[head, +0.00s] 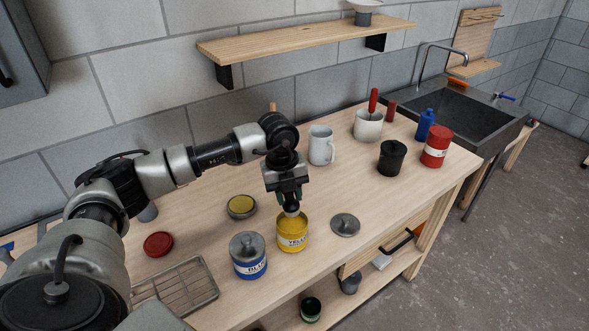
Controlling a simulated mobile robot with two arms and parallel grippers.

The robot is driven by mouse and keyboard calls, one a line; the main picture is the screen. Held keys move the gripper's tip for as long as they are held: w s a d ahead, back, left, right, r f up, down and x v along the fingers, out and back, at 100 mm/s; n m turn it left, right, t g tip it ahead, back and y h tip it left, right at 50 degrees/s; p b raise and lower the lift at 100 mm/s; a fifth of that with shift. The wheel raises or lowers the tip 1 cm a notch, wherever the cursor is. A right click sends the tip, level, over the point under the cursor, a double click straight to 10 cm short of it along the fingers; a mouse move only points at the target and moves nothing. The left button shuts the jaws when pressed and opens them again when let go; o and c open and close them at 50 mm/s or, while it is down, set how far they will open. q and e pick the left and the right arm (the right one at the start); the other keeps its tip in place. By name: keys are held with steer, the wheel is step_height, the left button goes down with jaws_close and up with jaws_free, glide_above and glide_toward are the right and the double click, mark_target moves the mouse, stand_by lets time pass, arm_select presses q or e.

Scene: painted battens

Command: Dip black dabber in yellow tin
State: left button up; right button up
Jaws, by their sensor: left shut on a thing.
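The yellow tin (292,236) stands open and upright on the wooden bench, right of the blue tin. My left gripper (289,201) points down just above its mouth. It is shut on a thin tool, which I take to be the black dabber (292,211). The gripper hides most of the dabber, and its black colour does not show clearly. A pale lower part shows at the tin's mouth. The tin's front wall hides the lower end, so how deep it reaches cannot be told. My right gripper is not in view.
The blue tin (248,258) stands close by on the left. A grey lid (345,225) lies to the right, a yellow-topped round lid (241,206) behind left. A wire rack (190,286) is front left. A white jug (321,145) and black pot (392,158) stand farther back.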

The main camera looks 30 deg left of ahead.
arm_select(q)
steer(key=shift+w+a+r+n, duration=0.25)
steer(key=shift+w+n, duration=0.1)
steer(key=shift+n, duration=0.25)
steer(key=shift+w+a+r+n, duration=0.15)
steer(key=shift+w+r+n, duration=0.15)
steer(key=shift+n, duration=0.3)
steer(key=shift+s+f+b, duration=0.1)
steer(key=shift+f+b, duration=0.3)
steer(key=shift+f, duration=0.45)
steer(key=shift+f+b, duration=2.6)
steer(key=shift+f, duration=1.15)
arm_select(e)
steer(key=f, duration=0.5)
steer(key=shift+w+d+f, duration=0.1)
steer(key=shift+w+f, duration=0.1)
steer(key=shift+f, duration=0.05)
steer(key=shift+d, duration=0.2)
arm_select(q)
steer(key=shift+r, duration=0.1)
steer(key=shift+r+p, duration=1.6)
steer(key=shift+r, duration=0.65)
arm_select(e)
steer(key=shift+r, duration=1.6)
arm_select(q)
steer(key=shift+r, duration=0.1)
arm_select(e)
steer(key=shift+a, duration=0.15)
